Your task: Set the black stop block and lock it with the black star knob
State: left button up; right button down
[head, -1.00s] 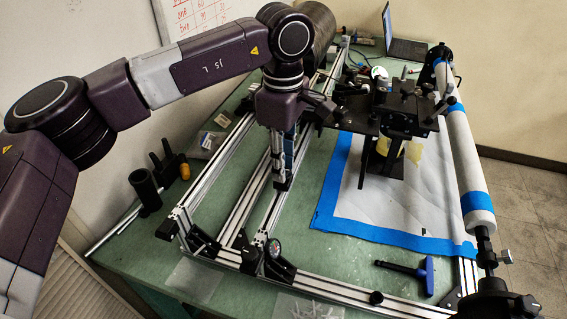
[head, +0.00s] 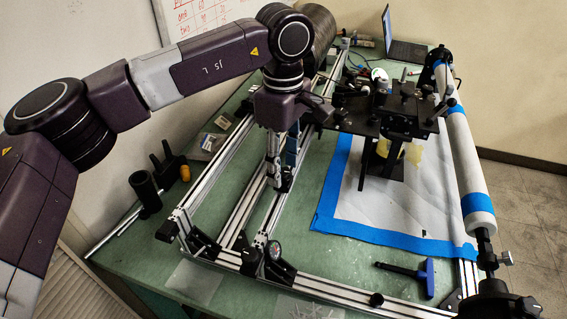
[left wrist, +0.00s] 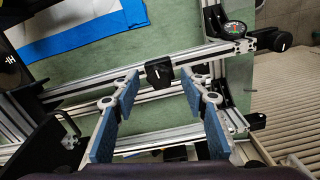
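A small black block with a white mark (left wrist: 159,72), which looks like the stop block, sits on an aluminium rail in the left wrist view. It lies just ahead of and between my left gripper's fingertips (left wrist: 160,86), with no contact visible. The fingers, with blue pads, are spread apart and hold nothing. In the head view my left gripper (head: 281,176) points down at the middle rail, and its fingers hide part of the block (head: 285,184). I cannot clearly identify the star knob, which may be on the block. My right gripper is not in view.
A dial gauge (head: 274,250) stands at the near end of the middle rail. A blue-handled tool (head: 426,276) lies on the green table. A black fixture (head: 400,125) stands right of the gripper. A long white roller (head: 460,155) runs along the right side.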

pick_arm(q)
notch_tip(320, 180, up, 12)
dwell(0.7)
jog(key=shift+r, duration=0.1)
